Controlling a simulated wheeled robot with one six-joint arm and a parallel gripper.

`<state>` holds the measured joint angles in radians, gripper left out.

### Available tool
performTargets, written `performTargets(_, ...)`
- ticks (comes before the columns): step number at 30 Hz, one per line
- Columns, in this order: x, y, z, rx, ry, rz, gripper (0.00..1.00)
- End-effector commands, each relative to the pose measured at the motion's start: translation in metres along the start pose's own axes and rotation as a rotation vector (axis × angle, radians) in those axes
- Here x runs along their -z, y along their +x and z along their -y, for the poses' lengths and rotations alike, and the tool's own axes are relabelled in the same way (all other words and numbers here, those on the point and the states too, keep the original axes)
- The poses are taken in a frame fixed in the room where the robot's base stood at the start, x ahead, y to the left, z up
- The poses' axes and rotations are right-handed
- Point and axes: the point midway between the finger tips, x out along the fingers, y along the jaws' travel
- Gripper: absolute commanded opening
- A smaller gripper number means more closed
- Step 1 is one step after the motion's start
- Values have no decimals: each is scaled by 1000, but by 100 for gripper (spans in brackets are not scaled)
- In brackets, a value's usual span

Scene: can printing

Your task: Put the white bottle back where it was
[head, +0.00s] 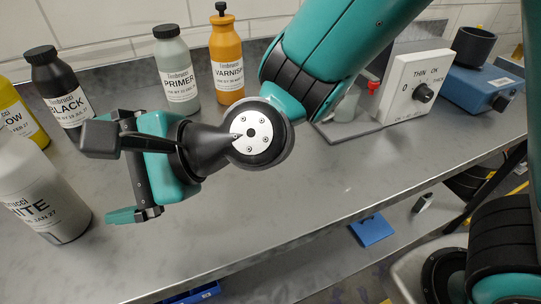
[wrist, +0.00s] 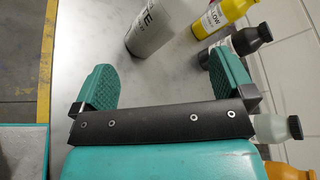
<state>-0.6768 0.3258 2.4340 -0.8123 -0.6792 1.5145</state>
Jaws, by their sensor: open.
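The white bottle (head: 42,205) stands on the grey bench at the left edge of the head view, partly cut off, with its label reading white. In the wrist view its lower part (wrist: 150,32) shows at the top, beyond and between my fingertips. My gripper (wrist: 163,68) is open and empty, with its two teal pads apart. In the head view my gripper (head: 122,170) is just right of the white bottle, apart from it and pointing toward it.
Along the wall stand the yellow bottle (head: 22,112), black bottle (head: 62,90), grey primer bottle (head: 177,75) and orange varnish bottle (head: 227,62). A white dial box (head: 408,85) and blue device (head: 478,88) stand at the back right. The bench's front middle (head: 270,215) is clear.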

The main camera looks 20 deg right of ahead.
Motion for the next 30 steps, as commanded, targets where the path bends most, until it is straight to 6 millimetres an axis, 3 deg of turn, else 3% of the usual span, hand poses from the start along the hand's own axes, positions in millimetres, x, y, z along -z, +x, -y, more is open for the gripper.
performTargets(3,14,-50,1,-211,-474,-62,100)
performTargets(6,29,-98,-8,-431,-825,-73,100)
performTargets(12,47,-192,-34,-839,-1264,35,100)
performTargets(15,48,-222,-43,-959,-1357,108,100)
performTargets(20,47,-241,-51,-1035,-1406,171,100)
performTargets(30,47,-241,-51,-1037,-1409,176,100)
